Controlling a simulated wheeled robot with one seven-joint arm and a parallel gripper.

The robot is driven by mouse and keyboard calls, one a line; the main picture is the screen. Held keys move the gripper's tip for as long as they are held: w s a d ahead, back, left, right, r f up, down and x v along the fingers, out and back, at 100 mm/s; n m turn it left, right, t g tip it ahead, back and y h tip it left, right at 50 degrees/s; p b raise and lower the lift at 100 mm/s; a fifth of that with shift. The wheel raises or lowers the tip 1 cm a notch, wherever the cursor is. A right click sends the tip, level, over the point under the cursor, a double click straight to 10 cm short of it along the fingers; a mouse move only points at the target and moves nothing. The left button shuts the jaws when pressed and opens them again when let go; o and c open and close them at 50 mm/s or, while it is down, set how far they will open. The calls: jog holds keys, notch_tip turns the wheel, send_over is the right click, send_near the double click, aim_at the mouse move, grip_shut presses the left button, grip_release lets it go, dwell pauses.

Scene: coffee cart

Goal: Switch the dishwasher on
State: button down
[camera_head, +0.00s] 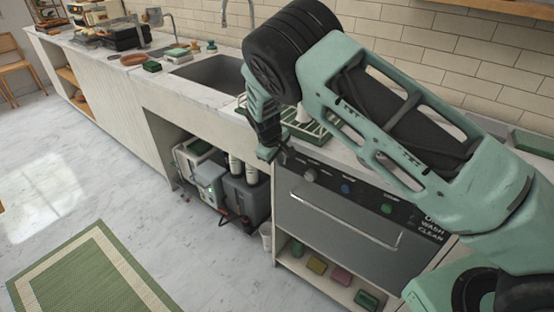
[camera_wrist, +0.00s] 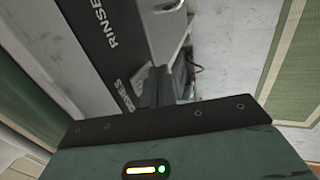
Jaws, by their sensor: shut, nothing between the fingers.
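The dishwasher (camera_head: 338,228) is built in under the counter, with a grey door, a long handle and a dark control panel along its top. The panel carries a grey knob (camera_head: 310,175), a blue button (camera_head: 346,187) and a green button (camera_head: 387,209). White lettering stands at its right end. My gripper (camera_head: 268,152) points down by the panel's left end, fingers shut and empty. In the wrist view the shut fingers (camera_wrist: 158,86) are close to the lettered dark panel (camera_wrist: 95,45); I cannot tell whether they touch it.
A green dish rack (camera_head: 325,128) stands on the counter above, behind my arm. The sink (camera_head: 212,76) is to the left. Grey containers (camera_head: 245,197) and cables fill the open bay left of the dishwasher. Coloured blocks (camera_head: 317,265) lie on the shelf below.

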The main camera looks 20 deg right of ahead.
jog(key=shift+w+d+f+b, duration=0.1)
jog(key=shift+w+d+b, duration=0.05)
jog(key=shift+d+b, duration=0.15)
jog(key=shift+r+p, duration=0.45)
jog(key=shift+r, duration=0.35)
